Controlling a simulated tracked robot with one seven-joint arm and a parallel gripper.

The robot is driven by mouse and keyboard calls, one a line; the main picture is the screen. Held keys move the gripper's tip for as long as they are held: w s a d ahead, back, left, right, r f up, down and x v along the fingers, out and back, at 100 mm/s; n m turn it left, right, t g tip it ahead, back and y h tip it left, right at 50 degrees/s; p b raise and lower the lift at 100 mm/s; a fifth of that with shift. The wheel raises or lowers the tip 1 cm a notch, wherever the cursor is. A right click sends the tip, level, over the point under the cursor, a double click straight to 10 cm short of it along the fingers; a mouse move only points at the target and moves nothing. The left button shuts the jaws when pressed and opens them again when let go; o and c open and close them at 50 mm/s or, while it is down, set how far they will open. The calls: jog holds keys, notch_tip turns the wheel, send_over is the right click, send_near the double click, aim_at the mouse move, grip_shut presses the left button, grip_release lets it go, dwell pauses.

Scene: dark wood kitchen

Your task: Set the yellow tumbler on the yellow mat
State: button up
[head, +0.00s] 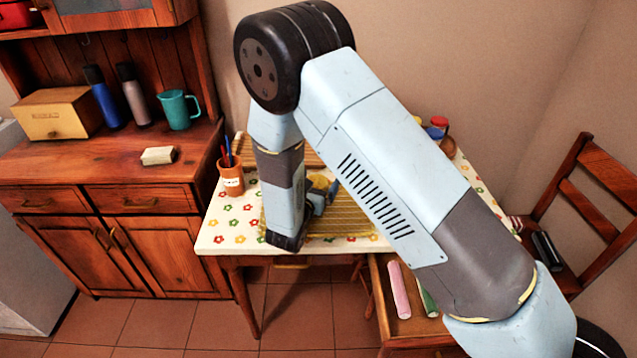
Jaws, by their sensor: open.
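The yellow mat (345,222) lies on the flowered tablecloth, partly hidden by my arm. A small yellow round shape (319,182), likely the yellow tumbler, shows just behind my gripper (324,196), over the mat in the picture. My gripper is low over the table and open. The wrist and arm hide most of this spot, so I cannot tell whether the tumbler touches the mat or stands between the fingers.
An orange pencil cup (231,178) stands left of my wrist. A red-and-blue jar (438,126) and brown bowl (448,146) stand at the back right. An open drawer (405,322) juts out in front. A chair (580,215) is at right.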

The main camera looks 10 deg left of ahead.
jog(key=s, duration=0.4)
jog(key=s+a, duration=0.1)
jog(key=s, duration=0.3)
jog(key=s+a, duration=0.1)
jog(key=s, duration=0.2)
jog(key=shift+s, duration=0.4)
jog(key=shift+d, duration=0.1)
